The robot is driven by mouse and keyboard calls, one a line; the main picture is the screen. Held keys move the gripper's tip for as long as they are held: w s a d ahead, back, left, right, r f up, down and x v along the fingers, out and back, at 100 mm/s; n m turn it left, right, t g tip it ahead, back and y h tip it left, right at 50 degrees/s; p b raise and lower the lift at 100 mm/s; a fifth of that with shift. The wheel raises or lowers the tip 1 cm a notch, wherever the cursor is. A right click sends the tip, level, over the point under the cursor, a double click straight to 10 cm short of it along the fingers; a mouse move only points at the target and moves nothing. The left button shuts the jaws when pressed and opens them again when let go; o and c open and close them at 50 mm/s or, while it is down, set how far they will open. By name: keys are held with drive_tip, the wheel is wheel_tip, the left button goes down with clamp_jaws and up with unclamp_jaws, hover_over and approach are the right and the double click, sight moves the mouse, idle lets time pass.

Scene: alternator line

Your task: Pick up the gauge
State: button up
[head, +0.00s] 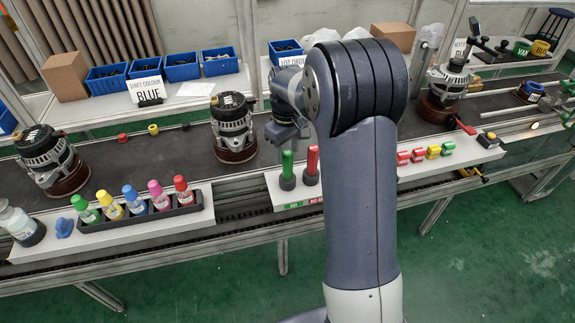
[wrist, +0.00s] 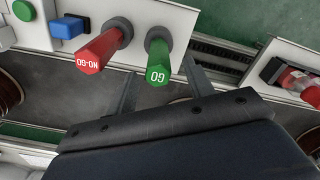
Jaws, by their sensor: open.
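Two plug gauges stand upright in dark round holders on a white ledge at the front of the line. The green one (head: 287,165) is marked GO in the wrist view (wrist: 158,62). The red one (head: 312,162) is marked NO-GO in the wrist view (wrist: 98,50). My gripper (head: 288,136) is above and slightly behind the green gauge. In the wrist view my gripper (wrist: 160,72) is open, and the green gauge appears between its two fingers. I cannot tell whether they touch it. The red gauge is just left of the fingers there.
A rack of colored bottles (head: 150,212) stands left on the ledge. An alternator (head: 233,128) is on the belt near my gripper; another (head: 50,160) is at far left. Blue bins (head: 182,68) stand behind.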

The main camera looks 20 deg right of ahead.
sight(288, 162)
wheel_tip(288, 162, down, 5)
drive_tip(key=shift+d+f+p, duration=0.1)
drive_tip(key=shift+d+p, duration=0.05)
drive_tip(key=shift+p, duration=0.3)
drive_tip(key=shift+c, duration=0.2)
clamp_jaws()
